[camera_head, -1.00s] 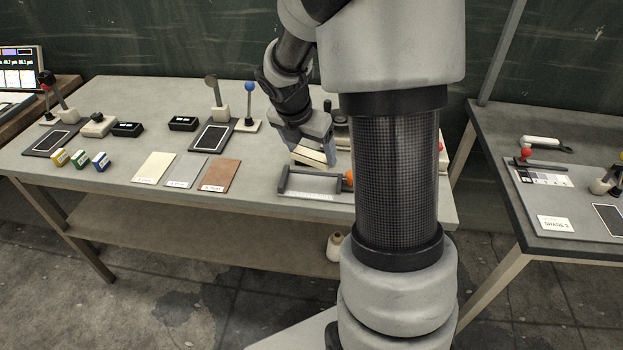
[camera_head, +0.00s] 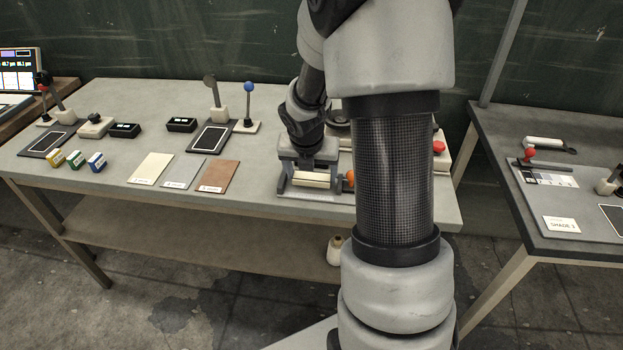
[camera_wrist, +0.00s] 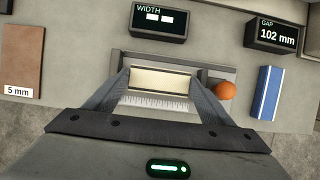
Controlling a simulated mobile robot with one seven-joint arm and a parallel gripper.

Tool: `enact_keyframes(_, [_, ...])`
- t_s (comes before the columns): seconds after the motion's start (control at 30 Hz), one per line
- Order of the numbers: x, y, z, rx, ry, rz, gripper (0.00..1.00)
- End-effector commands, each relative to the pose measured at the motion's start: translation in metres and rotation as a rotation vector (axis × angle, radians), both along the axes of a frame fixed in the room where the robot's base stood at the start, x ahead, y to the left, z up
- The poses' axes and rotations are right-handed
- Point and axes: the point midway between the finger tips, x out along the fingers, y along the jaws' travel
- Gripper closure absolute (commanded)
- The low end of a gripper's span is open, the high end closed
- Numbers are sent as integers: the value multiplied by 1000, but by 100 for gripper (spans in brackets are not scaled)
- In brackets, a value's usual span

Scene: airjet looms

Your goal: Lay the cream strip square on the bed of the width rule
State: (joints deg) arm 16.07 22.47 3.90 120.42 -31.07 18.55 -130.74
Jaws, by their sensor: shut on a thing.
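The cream strip (camera_wrist: 160,80) is held between the two fingers of my gripper (camera_wrist: 158,92) in the wrist view. The strip also shows in the head view (camera_head: 311,180), low over the width rule (camera_head: 283,183). In the wrist view the strip lies nearly parallel to the printed scale of the width rule (camera_wrist: 150,102), over its bed. I cannot tell whether it touches the bed. An orange ball knob (camera_wrist: 225,90) sits at the right end of the rule. The width display (camera_wrist: 160,21) behind it shows dashes.
A gap display (camera_wrist: 272,35) reading 102 mm and a blue bar (camera_wrist: 267,93) stand right of the rule. A brown card (camera_wrist: 22,62) marked 5 mm lies left. Cream (camera_head: 151,167) and grey (camera_head: 184,172) cards lie further left on the table.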

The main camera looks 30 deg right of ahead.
Motion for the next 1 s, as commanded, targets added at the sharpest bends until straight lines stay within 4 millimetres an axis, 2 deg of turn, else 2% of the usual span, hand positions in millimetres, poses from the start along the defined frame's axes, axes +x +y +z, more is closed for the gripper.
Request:
enact_keyframes(0.03, [0, 1, -9, 0, 1, 3, 46])
enact_keyframes(0.07, [0, 1, -11, 0, 0, 2, 46])
enact_keyframes(0.4, [0, 0, -13, 0, 0, 0, 46])
enact_keyframes(0.43, [0, 0, -12, 0, 0, 0, 19])
enact_keyframes(0.47, [0, 0, -12, 0, 0, 0, 16])
enact_keyframes(0.77, [0, 0, -9, -1, -1, 0, 16])
enact_keyframes(0.87, [-1, 2, 0, -1, -3, 0, 16])
enact_keyframes(1.0, [-9, 6, 24, -1, -4, -1, 16])
